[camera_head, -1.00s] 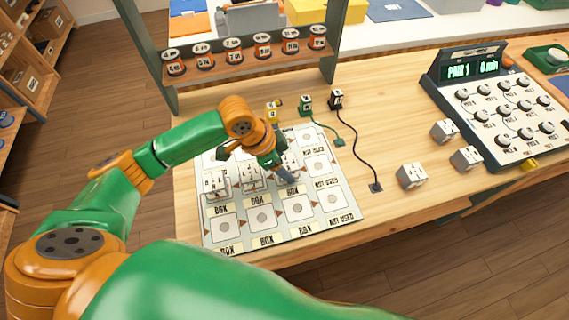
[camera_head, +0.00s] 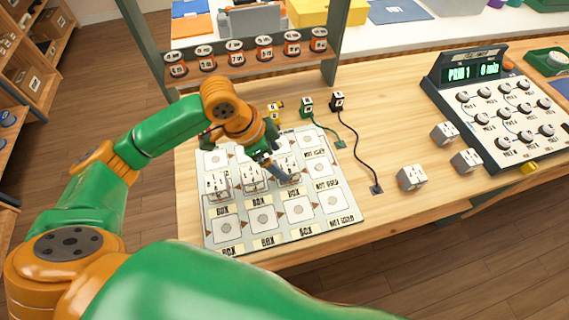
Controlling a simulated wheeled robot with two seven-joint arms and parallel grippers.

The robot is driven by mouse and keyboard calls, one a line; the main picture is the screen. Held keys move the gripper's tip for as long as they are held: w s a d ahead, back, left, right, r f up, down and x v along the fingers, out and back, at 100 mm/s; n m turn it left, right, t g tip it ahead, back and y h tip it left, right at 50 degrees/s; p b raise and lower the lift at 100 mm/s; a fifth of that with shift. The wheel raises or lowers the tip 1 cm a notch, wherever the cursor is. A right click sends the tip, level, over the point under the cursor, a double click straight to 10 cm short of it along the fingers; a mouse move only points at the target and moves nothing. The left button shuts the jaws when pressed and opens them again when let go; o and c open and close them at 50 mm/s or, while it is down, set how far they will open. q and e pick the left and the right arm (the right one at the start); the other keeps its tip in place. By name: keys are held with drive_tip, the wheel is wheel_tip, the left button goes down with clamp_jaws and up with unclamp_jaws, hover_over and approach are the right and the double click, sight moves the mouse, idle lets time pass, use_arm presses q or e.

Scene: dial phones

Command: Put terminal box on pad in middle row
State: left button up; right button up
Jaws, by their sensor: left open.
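The printed mat (camera_head: 345,235) lies on the wooden table with rows of square pads marked by round spots. Three small clear-and-white terminal boxes stand side by side in its middle row: a left one (camera_head: 217,184), a centre one (camera_head: 247,183) and a right one (camera_head: 292,167). My left gripper (camera_head: 280,174) points down at the right box, its fingers open beside or around it; the exact contact is hidden. The row in front, with a bare pad (camera_head: 262,221), is empty. My left wrist covers part of the back row. My right gripper is not in view.
White cubes (camera_head: 411,177) stand right of the mat, before a sloped control panel (camera_head: 500,110) with knobs. Two small plugs (camera_head: 337,101) with cords stand behind the mat. A shelf of labelled spools (camera_head: 235,68) rises at the back.

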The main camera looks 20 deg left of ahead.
use_arm(q)
drive_tip(key=v, duration=0.6)
drive_tip(key=shift+r, duration=0.2)
drive_tip(key=shift+s+a, duration=0.1)
drive_tip(key=shift+a, duration=0.05)
